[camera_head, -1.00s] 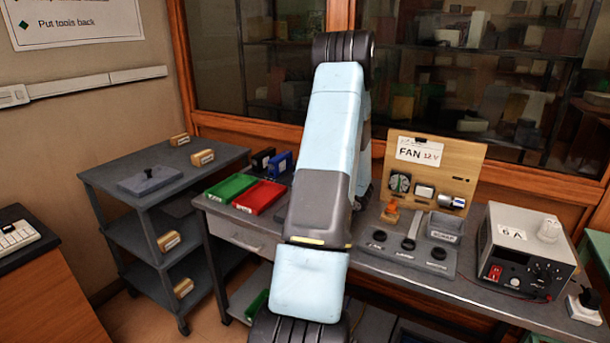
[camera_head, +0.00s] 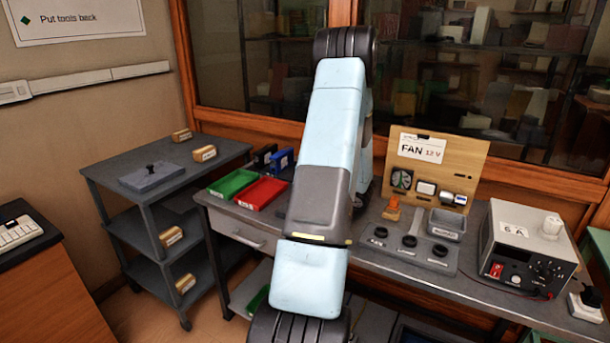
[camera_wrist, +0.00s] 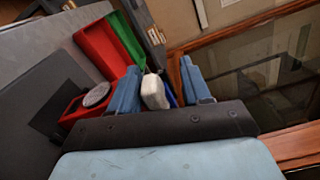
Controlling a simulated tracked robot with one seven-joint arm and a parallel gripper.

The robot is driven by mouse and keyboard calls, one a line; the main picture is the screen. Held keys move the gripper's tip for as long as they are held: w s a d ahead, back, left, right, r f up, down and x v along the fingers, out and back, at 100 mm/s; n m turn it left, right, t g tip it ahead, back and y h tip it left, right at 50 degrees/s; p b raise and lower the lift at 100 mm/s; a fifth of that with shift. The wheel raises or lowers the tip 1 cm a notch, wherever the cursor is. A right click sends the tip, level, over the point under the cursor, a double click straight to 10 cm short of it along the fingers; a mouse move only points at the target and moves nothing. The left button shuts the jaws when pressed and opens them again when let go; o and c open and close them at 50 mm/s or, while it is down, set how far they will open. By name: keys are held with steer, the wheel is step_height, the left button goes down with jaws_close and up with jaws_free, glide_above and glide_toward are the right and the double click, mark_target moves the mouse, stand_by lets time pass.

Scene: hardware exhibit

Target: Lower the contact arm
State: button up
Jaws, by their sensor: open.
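My gripper shows in the wrist view (camera_wrist: 160,88). Its two blue fingers stand apart, and a white block (camera_wrist: 153,92) appears between or beyond them; I cannot tell whether it touches either. In the head view my arm hides the gripper. The fan board (camera_head: 462,165), labelled "FAN 12 V", stands upright on the bench with a round dial and small fittings. A grey base plate (camera_head: 395,252) in front carries several black round parts and a slim upright piece (camera_head: 418,221), possibly the contact arm. An orange part (camera_head: 393,210) stands at the plate's back left.
A power box (camera_head: 530,250) marked "6 A" stands right of the plate. Green (camera_head: 232,185) and red (camera_head: 261,193) trays lie left of my arm. A grey shelf cart (camera_head: 165,180) stands further left. A wood-framed glass cabinet (camera_head: 250,60) backs the bench.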

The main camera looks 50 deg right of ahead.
steer(key=v, duration=1.3)
steer(key=shift+s, duration=0.1)
steer(key=w+a+r+n+g+y, duration=0.2)
steer(key=w+a+r+n+g, duration=0.15)
steer(key=a, duration=0.55)
steer(key=w+a+r+n+g+y, duration=0.2)
steer(key=a+r+g, duration=0.25)
steer(key=a, duration=0.55)
steer(key=w+a+r+n+g+y, duration=0.25)
steer(key=a+r, duration=0.25)
steer(key=a, duration=0.4)
steer(key=s+a+r+n+h, duration=0.3)
steer(key=s+a, duration=0.1)
steer(key=a, duration=0.2)
steer(key=s+a+r+n+g+h, duration=0.1)
steer(key=s+a+r+n+h, duration=0.2)
steer(key=a, duration=0.4)
steer(key=s+a+r+n+h, duration=0.3)
steer(key=s+a+n+h, duration=0.1)
steer(key=s+a, duration=0.2)
steer(key=shift+s+a+r, duration=0.25)
steer(key=shift+a, duration=0.05)
steer(key=shift+g+h, duration=0.25)
